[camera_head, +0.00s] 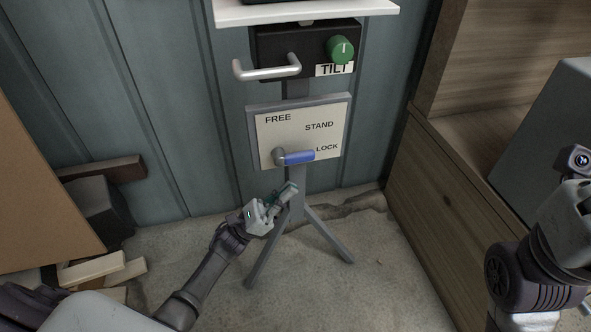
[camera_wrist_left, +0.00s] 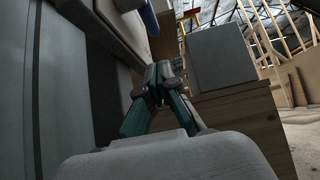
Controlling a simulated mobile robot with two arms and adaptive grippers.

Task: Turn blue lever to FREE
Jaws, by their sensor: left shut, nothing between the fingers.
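The blue lever (camera_head: 298,158) sits on a white panel (camera_head: 300,132) marked FREE, STAND and LOCK. The FREE label is at the panel's upper left. My left gripper (camera_head: 291,188) is below the panel, near the stand's post, apart from the lever. Its fingers are shut and empty. In the left wrist view the fingers (camera_wrist_left: 158,75) come together at the tips, and a blue piece, likely the lever (camera_wrist_left: 150,18), shows at the top. My right arm is at the right edge; its fingers are not visible.
Above the panel is a black box (camera_head: 270,45) with a grey handle (camera_head: 267,70) and a green knob (camera_head: 340,49) marked TILT. Tripod legs (camera_head: 330,237) stand on the floor. A wooden bench (camera_head: 450,190) is right; wood scraps (camera_head: 92,268) lie left.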

